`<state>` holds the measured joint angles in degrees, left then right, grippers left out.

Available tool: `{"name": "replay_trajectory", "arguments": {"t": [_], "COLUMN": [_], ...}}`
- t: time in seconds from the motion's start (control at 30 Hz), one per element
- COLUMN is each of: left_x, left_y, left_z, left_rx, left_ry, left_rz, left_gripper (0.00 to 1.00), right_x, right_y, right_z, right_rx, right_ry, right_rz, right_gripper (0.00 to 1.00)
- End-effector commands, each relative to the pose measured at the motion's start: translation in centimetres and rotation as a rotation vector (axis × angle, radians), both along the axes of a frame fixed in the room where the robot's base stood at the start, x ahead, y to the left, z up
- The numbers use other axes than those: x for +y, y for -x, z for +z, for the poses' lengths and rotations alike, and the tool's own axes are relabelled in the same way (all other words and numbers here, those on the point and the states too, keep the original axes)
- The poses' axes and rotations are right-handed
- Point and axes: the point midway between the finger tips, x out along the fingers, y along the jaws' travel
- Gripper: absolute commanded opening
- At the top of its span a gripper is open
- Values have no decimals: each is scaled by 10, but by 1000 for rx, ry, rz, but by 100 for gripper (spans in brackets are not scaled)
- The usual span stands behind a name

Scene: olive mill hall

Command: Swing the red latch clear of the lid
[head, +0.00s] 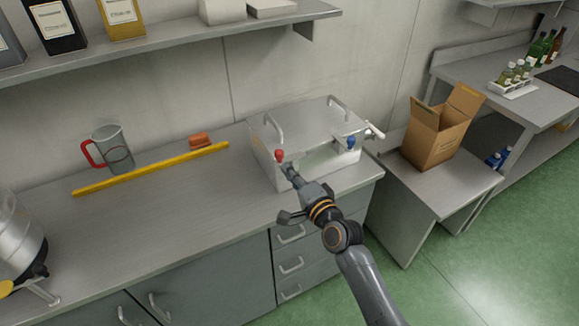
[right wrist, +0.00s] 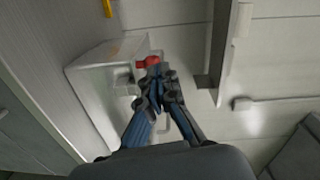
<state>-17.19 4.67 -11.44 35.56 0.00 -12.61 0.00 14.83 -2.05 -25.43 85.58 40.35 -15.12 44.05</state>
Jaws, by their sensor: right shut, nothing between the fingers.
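A metal box (head: 265,166) with a flat steel lid (head: 310,128) and two bar handles stands at the right end of the counter. The red latch (head: 279,155) is at the box's front left, at the lid's edge. My right gripper (head: 289,170) is shut and empty, close below the red latch. In the right wrist view the red latch (right wrist: 151,61) shows just beyond the closed fingertips (right wrist: 154,72); I cannot tell whether they touch. A blue latch (head: 351,143) is at the box's front right. My left gripper is not in view.
A yellow bar (head: 152,169), an orange block (head: 199,141) and a red-handled jug (head: 113,150) are left of the box. An open cardboard box (head: 433,136) stands on a lower table at right.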

Motion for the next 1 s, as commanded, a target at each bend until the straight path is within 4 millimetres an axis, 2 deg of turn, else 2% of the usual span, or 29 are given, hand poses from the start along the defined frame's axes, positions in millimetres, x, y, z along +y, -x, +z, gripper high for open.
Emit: {"name": "replay_trajectory", "arguments": {"t": [0.03,0.13,0.23,0.5,0.67,0.83,1.0], "left_x": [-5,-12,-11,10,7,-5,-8], "left_y": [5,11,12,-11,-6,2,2], "left_z": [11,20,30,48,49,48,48], "left_rx": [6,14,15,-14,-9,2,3], "left_ry": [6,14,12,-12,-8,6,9], "left_rz": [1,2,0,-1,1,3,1], "left_gripper": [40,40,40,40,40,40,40], "right_x": [6,15,24,44,48,49,49], "right_y": [8,22,36,70,76,77,77], "right_z": [6,6,7,6,5,5,5], "right_rx": [4,4,5,3,1,1,1], "right_ry": [-3,-3,-3,-2,-2,-1,-1], "right_rz": [4,3,2,2,1,1,2], "right_gripper": [0,0,0,0,0,0,0]}}
